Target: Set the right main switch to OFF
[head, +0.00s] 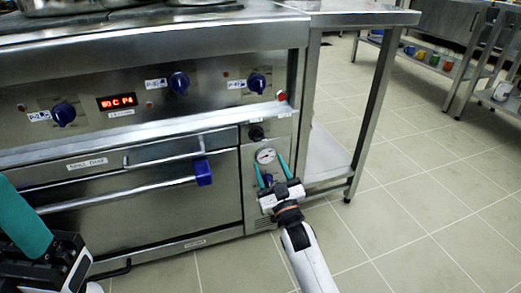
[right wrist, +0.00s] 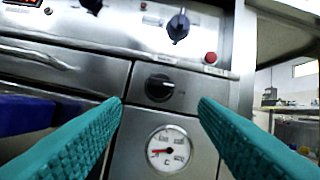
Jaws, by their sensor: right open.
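A black rotary switch (head: 256,133) sits on the narrow right-hand panel of the range, above a round dial gauge (head: 265,156). In the right wrist view the switch (right wrist: 159,87) has a light pointer mark lying roughly level, with a small unreadable label to its right. My right gripper (head: 270,168) is open and empty in front of this panel. Its teal fingertips (right wrist: 160,103) lie left and right of the switch in the picture, slightly lower, and appear apart from it. Part of my left gripper (head: 35,240) shows at the lower left; its jaws cannot be made out.
Blue knobs (head: 178,82) and a red display (head: 117,101) line the upper panel. A red button (right wrist: 210,58) sits above and right of the switch. A steel table (head: 360,18) stands right; floor there is clear.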

